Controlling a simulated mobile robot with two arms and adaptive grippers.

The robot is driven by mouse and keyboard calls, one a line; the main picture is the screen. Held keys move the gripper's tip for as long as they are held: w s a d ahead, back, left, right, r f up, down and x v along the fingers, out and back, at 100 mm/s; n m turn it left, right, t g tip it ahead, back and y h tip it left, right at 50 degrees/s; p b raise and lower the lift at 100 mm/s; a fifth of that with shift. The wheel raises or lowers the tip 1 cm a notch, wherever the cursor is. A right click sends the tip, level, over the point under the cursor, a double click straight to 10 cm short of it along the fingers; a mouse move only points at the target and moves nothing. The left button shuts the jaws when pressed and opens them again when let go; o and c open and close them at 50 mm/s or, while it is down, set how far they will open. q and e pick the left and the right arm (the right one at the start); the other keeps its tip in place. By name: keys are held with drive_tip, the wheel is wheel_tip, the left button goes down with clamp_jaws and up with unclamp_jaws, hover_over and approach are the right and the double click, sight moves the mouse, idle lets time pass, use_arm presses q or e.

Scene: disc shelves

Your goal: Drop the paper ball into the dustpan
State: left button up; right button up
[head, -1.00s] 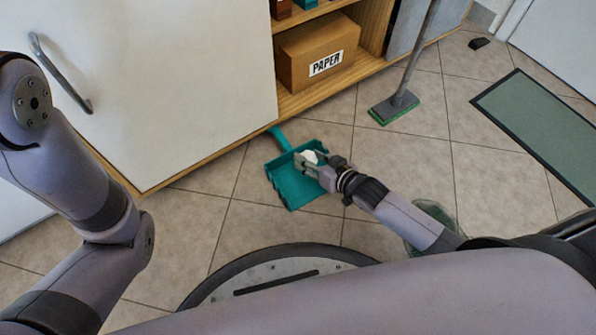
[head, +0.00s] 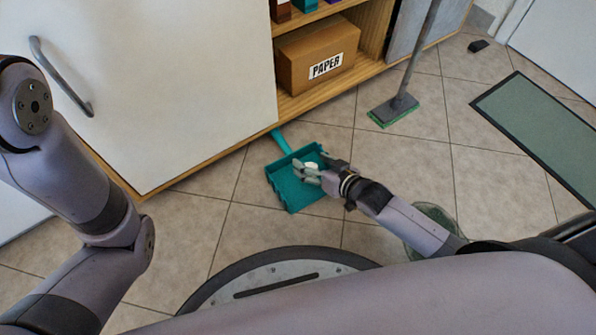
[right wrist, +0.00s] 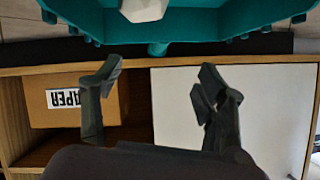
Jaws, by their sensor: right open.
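The teal dustpan (head: 285,190) lies on the tiled floor in front of the cabinet, its handle toward the cabinet. The white paper ball (head: 311,165) shows between and beyond my right fingers, against the dustpan. In the right wrist view the paper ball (right wrist: 143,9) is partly cut off at the top edge, in front of the dustpan's (right wrist: 215,22) inner surface and clear of the fingers. My right gripper (head: 315,171) is open above the dustpan; its two fingers stand apart and empty in the wrist view (right wrist: 158,78). My left gripper is out of view.
A cabinet with a white door (head: 160,90) stands behind the dustpan. Its open shelf holds a box labelled PAPER (head: 318,55). A green mat (head: 550,130) lies farther right. A translucent bin (head: 432,214) is partly hidden by my right arm.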

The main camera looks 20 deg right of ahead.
drive_tip(key=v, duration=1.1)
drive_tip(key=shift+a, duration=0.1)
